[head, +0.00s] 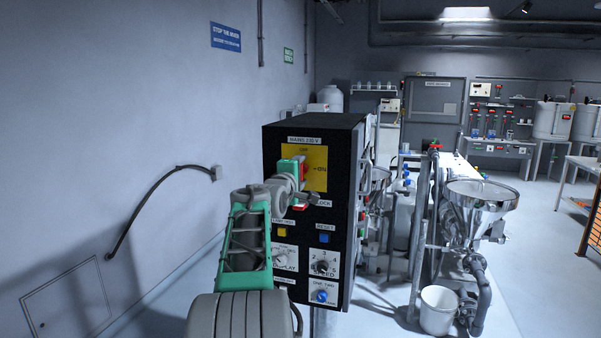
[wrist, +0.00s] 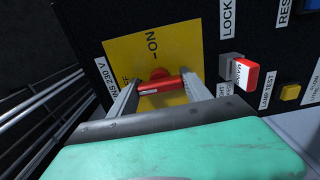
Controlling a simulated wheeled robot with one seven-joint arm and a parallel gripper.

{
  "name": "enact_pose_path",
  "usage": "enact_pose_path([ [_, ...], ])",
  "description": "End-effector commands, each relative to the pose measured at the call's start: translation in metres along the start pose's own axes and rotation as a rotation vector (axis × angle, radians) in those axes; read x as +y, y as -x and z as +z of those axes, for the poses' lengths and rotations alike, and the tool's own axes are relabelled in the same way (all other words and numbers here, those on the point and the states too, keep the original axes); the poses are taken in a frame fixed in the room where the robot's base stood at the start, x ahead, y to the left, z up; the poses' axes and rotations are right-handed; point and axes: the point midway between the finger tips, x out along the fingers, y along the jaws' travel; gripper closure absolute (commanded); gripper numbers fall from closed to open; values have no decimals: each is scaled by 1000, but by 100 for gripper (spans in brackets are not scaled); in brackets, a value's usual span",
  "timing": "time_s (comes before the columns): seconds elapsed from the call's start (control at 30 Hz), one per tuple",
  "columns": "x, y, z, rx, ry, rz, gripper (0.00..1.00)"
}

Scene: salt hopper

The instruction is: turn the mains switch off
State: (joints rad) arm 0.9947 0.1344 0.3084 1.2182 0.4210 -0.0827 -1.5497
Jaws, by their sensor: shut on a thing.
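The mains switch is a red handle (wrist: 162,86) on a yellow plate (wrist: 130,52) marked ON, on a black control box. In the wrist view its bar lies crosswise between my fingers. Its left end points towards a label partly hidden by the left finger, while ON is above it. My gripper (wrist: 160,95) is shut on the bar, with a finger at each end. In the head view my green and grey gripper (head: 297,172) covers most of the handle, and the yellow plate (head: 318,157) shows OFF at the top and ON at the right.
A red tagged block (wrist: 240,74) projects beside the plate under LOCK. The black box (head: 345,150) also carries a yellow lamp-test button (wrist: 289,92), a blue button (head: 324,238) and knobs (head: 323,267). A steel hopper (head: 480,198) and white bucket (head: 438,310) stand to the right.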

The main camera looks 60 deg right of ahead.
Motion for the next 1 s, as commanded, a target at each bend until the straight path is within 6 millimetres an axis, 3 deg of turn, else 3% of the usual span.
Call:
enact_pose_path([
  [0.17,-1,0,0,0,2,-2,84],
  [0.2,-1,0,0,0,2,-2,42],
  [0.43,-1,0,0,0,1,-1,23],
  [0.77,-1,6,0,1,-1,1,22],
  [1.0,-3,53,-1,3,-2,3,22],
])
